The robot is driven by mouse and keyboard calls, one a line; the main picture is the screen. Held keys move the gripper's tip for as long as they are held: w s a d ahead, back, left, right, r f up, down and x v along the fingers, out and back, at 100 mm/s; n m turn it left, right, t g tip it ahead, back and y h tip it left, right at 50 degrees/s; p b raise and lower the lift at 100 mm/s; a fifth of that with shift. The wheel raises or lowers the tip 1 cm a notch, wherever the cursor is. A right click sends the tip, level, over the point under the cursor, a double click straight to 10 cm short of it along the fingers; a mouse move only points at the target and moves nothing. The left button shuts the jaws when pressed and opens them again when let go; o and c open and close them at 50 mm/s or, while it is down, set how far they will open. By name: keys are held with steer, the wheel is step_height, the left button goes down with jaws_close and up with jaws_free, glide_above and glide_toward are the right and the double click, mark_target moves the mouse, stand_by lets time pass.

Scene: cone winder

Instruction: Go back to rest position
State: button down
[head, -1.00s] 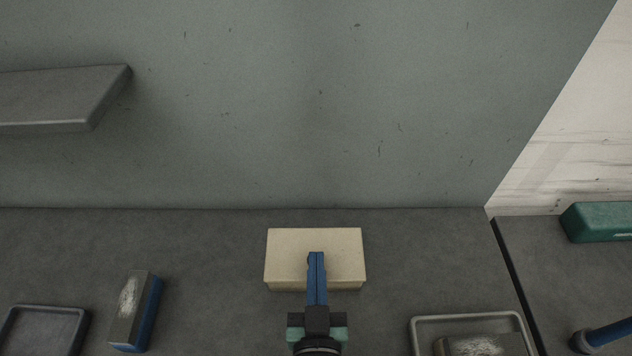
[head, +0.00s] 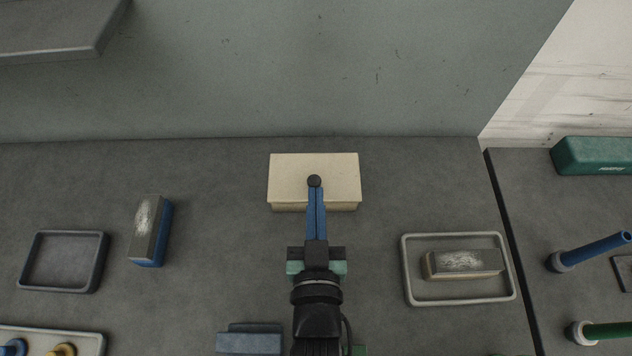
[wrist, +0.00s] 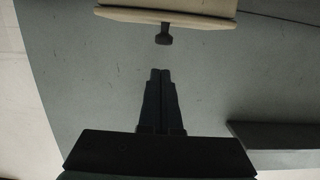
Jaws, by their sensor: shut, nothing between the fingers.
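My gripper (head: 315,195) shows in the head view with its two blue fingers together and nothing between them. In the head view its tips overlap a cream box (head: 285,175) with a dark round knob (head: 314,181) on its front. In the wrist view the shut fingers (wrist: 160,75) point toward the knob (wrist: 163,36) of the box (wrist: 200,10), with a visible gap between tips and knob.
A blue-grey block (head: 146,230) stands beside an empty dark tray (head: 37,262) on the left. A light tray (head: 410,290) on the right holds a worn block (head: 463,264). A grey shelf (head: 60,30) juts out upper left. A green case (head: 595,156) and blue rod (head: 595,249) are far right.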

steer(key=s, duration=0.1)
steer(key=s+f, duration=0.1)
steer(key=s, duration=0.1)
steer(key=s+f+b, duration=0.1)
steer(key=s, duration=0.1)
steer(key=shift+s, duration=0.25)
steer(key=w+r+t, duration=0.2)
steer(key=w+r, duration=0.2)
steer(key=r, duration=0.6)
steer(key=w+r+t, duration=0.2)
steer(key=w+r, duration=0.3)
steer(key=r, duration=0.5)
steer(key=w+r+t, duration=0.2)
steer(key=w+r, duration=0.2)
steer(key=r, duration=0.5)
steer(key=s+r+t, duration=0.2)
steer(key=s+r, duration=0.1)
steer(key=r, duration=1)
steer(key=s+r+t+p, duration=0.1)
steer(key=s+r+t, duration=0.2)
steer(key=r, duration=1.1)
steer(key=shift+s+a, duration=0.15)
steer(key=shift+s, duration=0.15)
